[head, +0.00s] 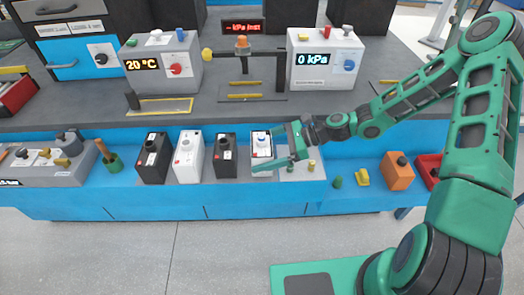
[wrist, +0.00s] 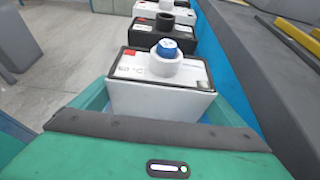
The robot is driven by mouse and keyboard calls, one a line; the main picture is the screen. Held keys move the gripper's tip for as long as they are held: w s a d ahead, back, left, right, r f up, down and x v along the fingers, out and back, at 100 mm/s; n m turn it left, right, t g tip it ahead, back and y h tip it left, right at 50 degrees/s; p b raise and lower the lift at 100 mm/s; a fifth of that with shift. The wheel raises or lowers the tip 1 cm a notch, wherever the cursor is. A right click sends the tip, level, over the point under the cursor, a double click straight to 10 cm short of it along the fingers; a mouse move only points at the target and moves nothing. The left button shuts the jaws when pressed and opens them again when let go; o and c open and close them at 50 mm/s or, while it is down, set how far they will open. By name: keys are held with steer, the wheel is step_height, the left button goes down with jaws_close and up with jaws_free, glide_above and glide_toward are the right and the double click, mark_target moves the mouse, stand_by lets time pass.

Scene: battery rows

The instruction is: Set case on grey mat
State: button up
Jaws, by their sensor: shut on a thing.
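A white case (head: 262,142) with a blue cap is at the right end of a row of cases on the blue ledge in the head view. My gripper (head: 265,161) reaches in from the right, shut on this case. In the wrist view the case (wrist: 160,96) sits upright between the green fingers, its cap on top. I cannot tell whether its base touches the ledge. A grey flat patch (head: 299,174) lies just right of the case, partly under my gripper; I cannot tell whether it is the grey mat.
A black case (head: 225,157), a white case (head: 188,160) and another black case (head: 152,160) stand to the left. An orange box (head: 397,174) and a yellow piece (head: 362,178) are at right. The grey bench (head: 215,118) rises behind, with a 0 kPa device (head: 325,65).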

steer(key=o, duration=0.9)
steer(key=shift+o, duration=0.2)
steer(key=v, duration=1.2)
steer(key=shift+s+d, duration=0.1)
